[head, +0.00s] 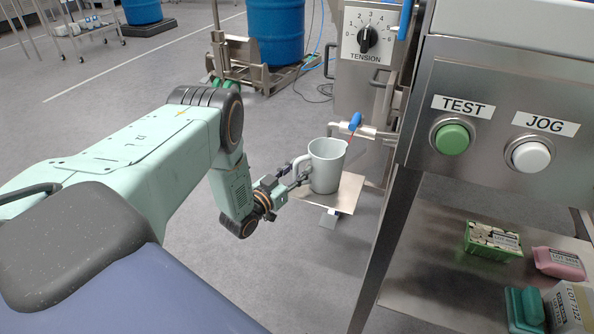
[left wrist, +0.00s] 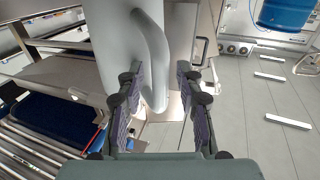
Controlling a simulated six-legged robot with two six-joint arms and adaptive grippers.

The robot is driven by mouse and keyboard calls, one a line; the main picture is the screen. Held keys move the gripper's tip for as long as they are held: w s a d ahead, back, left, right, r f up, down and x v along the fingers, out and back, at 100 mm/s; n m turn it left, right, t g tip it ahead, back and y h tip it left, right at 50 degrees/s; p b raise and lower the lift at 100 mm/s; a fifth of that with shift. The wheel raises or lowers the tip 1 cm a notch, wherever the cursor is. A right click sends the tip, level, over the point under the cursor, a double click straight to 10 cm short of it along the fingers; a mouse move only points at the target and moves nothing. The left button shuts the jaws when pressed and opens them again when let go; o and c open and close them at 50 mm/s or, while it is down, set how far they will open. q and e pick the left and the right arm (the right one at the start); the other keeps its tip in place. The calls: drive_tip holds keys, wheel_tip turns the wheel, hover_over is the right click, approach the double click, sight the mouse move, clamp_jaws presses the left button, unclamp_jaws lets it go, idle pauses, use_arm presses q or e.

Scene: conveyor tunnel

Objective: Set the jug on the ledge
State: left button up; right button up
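The pale grey jug (head: 325,168) is upright at the small steel ledge (head: 344,196) below the tap, and its base appears to rest on the plate. Its handle faces my left gripper (head: 292,177), which reaches in from the left. In the left wrist view the jug (left wrist: 115,35) is at the upper left, with its curved handle (left wrist: 157,60) between the two fingers of the left gripper (left wrist: 160,90). The fingers are apart, with a gap beside the handle. Whether the left finger touches the jug is unclear. My right gripper is out of view.
A steel cabinet with a TENSION dial (head: 367,40) stands beyond. A control panel (head: 500,125) and a shelf with several packs (head: 493,240) are on the right. Open floor lies left.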

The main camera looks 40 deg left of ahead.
use_arm(q)
drive_tip(key=shift+s+r, duration=0.1)
drive_tip(key=shift+r, duration=0.1)
drive_tip(key=s+p, duration=0.4)
drive_tip(key=s, duration=0.8)
drive_tip(key=s+d+f+n+g, duration=0.1)
drive_tip(key=s+d+f+g, duration=0.35)
drive_tip(key=d, duration=0.25)
drive_tip(key=s+d+f+g, duration=0.4)
drive_tip(key=d+g, duration=0.1)
drive_tip(key=d, duration=0.2)
drive_tip(key=s+d+r+g, duration=0.1)
drive_tip(key=s+g, duration=0.3)
drive_tip(key=s, duration=0.6)
drive_tip(key=s+d+r+g+y, duration=0.1)
drive_tip(key=s+g, duration=0.4)
drive_tip(key=s, duration=0.6)
drive_tip(key=shift+d+r, duration=0.5)
drive_tip(key=shift+d, duration=0.3)
